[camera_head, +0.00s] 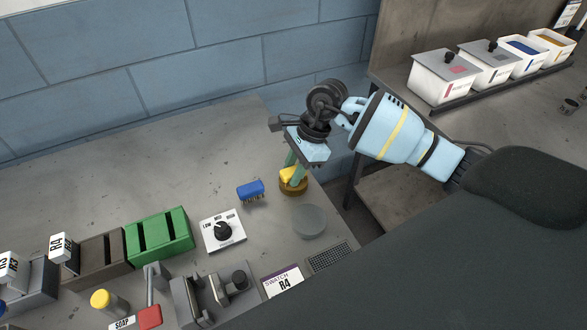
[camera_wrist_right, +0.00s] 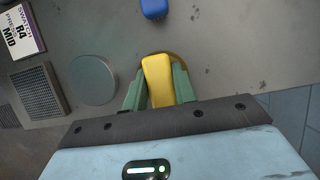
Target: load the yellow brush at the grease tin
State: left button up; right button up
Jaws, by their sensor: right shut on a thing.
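The yellow brush (camera_head: 291,175) is held between the green fingers of my right gripper (camera_head: 295,170), at the right end of the bench. In the right wrist view the yellow brush (camera_wrist_right: 158,80) sits between the two green fingers of the gripper (camera_wrist_right: 158,95). A round brown tin (camera_head: 294,187) lies directly under the brush; its rim (camera_wrist_right: 180,59) shows behind the brush in the wrist view. It looks like the grease tin. The brush's underside is hidden, so I cannot tell whether it touches the grease. My left gripper is not in view.
A blue brush (camera_head: 250,189) lies left of the tin. A grey disc (camera_head: 309,221) is in front of it. A LOW-MID dial box (camera_head: 223,231), green rack (camera_head: 160,234), grille (camera_head: 329,256) and swatch card (camera_head: 283,283) stand nearby. White bins (camera_head: 444,77) line the other bench.

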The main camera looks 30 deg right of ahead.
aim_at(293, 171)
jog(key=shift+f, duration=0.15)
